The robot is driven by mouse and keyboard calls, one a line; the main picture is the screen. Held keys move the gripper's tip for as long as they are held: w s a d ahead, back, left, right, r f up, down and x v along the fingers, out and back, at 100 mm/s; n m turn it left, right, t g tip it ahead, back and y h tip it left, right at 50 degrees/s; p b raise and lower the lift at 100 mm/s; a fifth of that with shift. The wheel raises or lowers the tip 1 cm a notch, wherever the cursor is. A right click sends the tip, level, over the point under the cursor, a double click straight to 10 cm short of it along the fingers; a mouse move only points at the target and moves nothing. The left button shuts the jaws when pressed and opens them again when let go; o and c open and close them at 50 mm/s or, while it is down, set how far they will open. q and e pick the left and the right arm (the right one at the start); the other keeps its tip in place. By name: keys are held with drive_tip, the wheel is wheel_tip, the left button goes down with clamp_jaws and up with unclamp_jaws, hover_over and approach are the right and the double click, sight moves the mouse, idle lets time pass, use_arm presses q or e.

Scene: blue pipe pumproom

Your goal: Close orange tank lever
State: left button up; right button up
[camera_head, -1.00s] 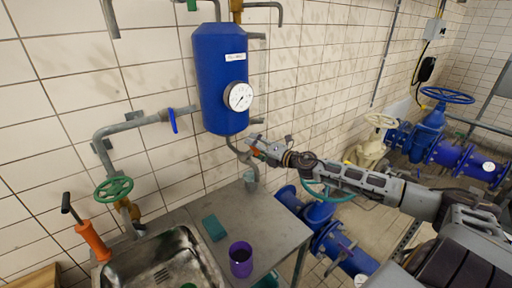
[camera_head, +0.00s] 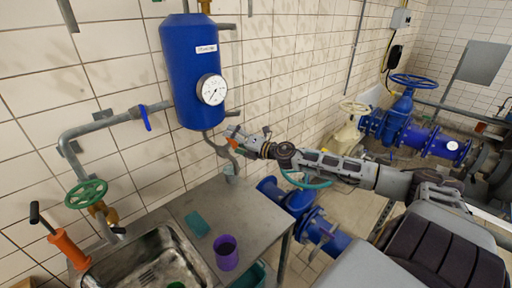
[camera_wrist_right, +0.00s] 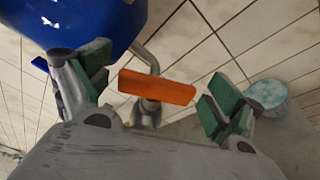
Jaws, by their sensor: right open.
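The blue tank (camera_head: 193,75) with a round gauge (camera_head: 212,89) hangs on the tiled wall. The orange tank lever (camera_head: 233,143) sits on the pipe below the tank, partly hidden by my right gripper (camera_head: 238,136). In the right wrist view the orange lever (camera_wrist_right: 158,87) is a flat bar lying across the picture, tilted slightly down to the right. My right gripper (camera_wrist_right: 155,90) is open, its green-padded fingers on either side of the lever's ends. Small gaps seem to show between pads and lever; contact cannot be told. My left gripper is out of view.
A metal counter (camera_head: 240,222) with a sink (camera_head: 150,262) stands below, bearing a purple cup (camera_head: 226,253) and a teal sponge (camera_head: 197,224). A blue lever (camera_head: 145,117) is on the left pipe. Blue floor pipes (camera_head: 318,228) lie under my right arm.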

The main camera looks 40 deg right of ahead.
drive_tip(key=shift+s, duration=0.25)
drive_tip(key=v, duration=1.1)
drive_tip(key=shift+d, duration=0.15)
idle(1.7)
drive_tip(key=shift+r, duration=0.1)
idle(0.5)
